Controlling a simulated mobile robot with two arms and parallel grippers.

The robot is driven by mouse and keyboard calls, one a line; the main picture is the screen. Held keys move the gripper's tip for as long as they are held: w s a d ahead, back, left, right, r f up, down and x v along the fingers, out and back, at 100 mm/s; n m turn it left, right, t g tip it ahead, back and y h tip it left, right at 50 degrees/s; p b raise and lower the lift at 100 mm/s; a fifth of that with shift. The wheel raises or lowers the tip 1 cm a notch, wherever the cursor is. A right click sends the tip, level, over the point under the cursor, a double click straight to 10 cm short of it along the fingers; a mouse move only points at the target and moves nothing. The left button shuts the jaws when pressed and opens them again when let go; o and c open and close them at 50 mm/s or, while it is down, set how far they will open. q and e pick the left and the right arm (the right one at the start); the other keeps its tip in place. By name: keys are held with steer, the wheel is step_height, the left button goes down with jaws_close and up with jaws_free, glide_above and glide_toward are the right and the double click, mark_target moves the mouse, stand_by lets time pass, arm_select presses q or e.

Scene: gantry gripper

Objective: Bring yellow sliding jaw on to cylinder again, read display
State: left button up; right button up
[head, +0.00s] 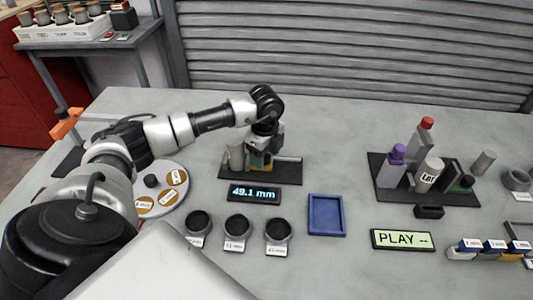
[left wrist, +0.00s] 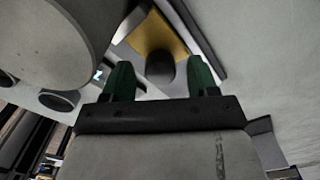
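The yellow sliding jaw (head: 257,165) is on a dark gauge base (head: 288,174), mostly covered by my left gripper in the head view. A grey cylinder (head: 236,156) stands just left of it. In the left wrist view the yellow jaw (left wrist: 158,35) carries a dark round knob (left wrist: 160,68). My left gripper (left wrist: 161,78) has its green fingertips apart, one on each side of the knob, with gaps visible. The cylinder (left wrist: 50,38) looms at upper left there. I cannot tell whether jaw and cylinder touch. The display (head: 254,194) reads 49.1 mm. My right gripper is out of view.
Several dark-topped cups (head: 237,228) stand in front of the display, beside an empty blue tray (head: 326,215). A round plate (head: 164,188) with labelled discs lies left.

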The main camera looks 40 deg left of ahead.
mark_target(266, 156)
arm_select(q)
step_height(266, 156, up, 11)
stand_by(0.7)
steer(key=shift+f, duration=0.15)
stand_by(0.5)
